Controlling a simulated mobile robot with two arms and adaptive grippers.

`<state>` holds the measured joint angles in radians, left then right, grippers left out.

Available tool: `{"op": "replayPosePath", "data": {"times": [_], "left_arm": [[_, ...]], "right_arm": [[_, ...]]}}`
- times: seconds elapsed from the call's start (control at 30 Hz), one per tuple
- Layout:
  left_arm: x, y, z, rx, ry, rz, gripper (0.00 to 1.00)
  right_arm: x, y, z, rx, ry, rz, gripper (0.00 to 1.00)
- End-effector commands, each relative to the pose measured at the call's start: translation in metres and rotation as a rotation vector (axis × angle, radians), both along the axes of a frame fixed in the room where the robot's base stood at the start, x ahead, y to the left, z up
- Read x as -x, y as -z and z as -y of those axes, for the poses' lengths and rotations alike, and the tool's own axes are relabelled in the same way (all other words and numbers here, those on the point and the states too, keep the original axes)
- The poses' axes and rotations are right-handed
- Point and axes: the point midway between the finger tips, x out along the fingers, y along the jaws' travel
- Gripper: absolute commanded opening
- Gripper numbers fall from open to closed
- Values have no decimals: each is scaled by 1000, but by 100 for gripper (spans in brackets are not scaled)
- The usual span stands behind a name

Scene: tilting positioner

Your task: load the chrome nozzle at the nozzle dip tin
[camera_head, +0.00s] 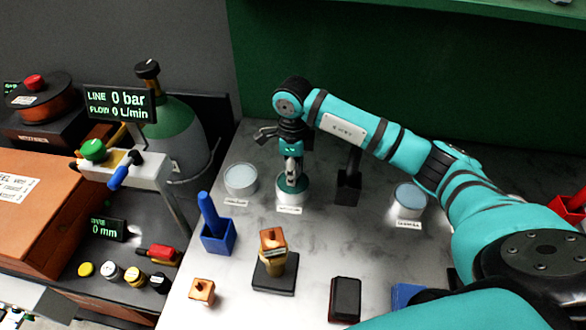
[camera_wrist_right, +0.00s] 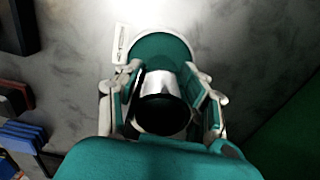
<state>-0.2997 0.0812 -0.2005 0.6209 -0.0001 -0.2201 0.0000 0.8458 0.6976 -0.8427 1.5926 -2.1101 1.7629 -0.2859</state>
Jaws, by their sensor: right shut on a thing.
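My right gripper (camera_head: 293,172) points down over a white tin with teal contents (camera_head: 292,199) in the middle of the bench. In the right wrist view the gripper (camera_wrist_right: 165,98) is shut on the chrome nozzle (camera_wrist_right: 152,84), a shiny cylinder with a dark round end facing the camera. The teal of the tin (camera_wrist_right: 168,45) shows just beyond the nozzle. The nozzle's far end is hidden, so I cannot tell whether it touches the contents. My left gripper is not in view.
Pale-filled tins stand left (camera_head: 241,180) and right (camera_head: 408,199) of the teal one. A black block holder (camera_head: 348,187) stands close right. A blue holder (camera_head: 217,236) and a copper-topped piece on a black stand (camera_head: 274,272) are in front. Clear marble lies between them.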

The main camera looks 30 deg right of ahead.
Motion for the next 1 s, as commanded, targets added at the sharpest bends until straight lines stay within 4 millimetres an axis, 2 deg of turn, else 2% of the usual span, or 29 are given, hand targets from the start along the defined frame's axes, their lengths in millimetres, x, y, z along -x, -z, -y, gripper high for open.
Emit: {"op": "replayPosePath", "data": {"times": [1.0], "left_arm": [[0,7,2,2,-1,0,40]], "right_arm": [[0,8,0,1,1,1,7]]}}
